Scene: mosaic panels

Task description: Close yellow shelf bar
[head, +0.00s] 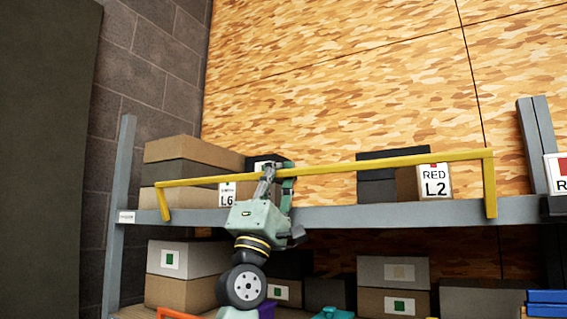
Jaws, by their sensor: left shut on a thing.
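The yellow shelf bar (400,162) runs across the front of the upper shelf in the head view. Its short end arms hang down at the left and at the right, in front of the shelf's grey edge. My left gripper (276,172) comes up from below and is shut on the yellow bar, left of its middle. The gripper hides a short stretch of the bar. My right gripper is not in view.
Boxes stand behind the bar on the upper shelf (350,216), including a box labelled RED L2 (433,182) and one labelled L6. More boxes (393,285) fill the lower level. Grey uprights (122,200) flank the shelf. A patterned wooden wall rises behind.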

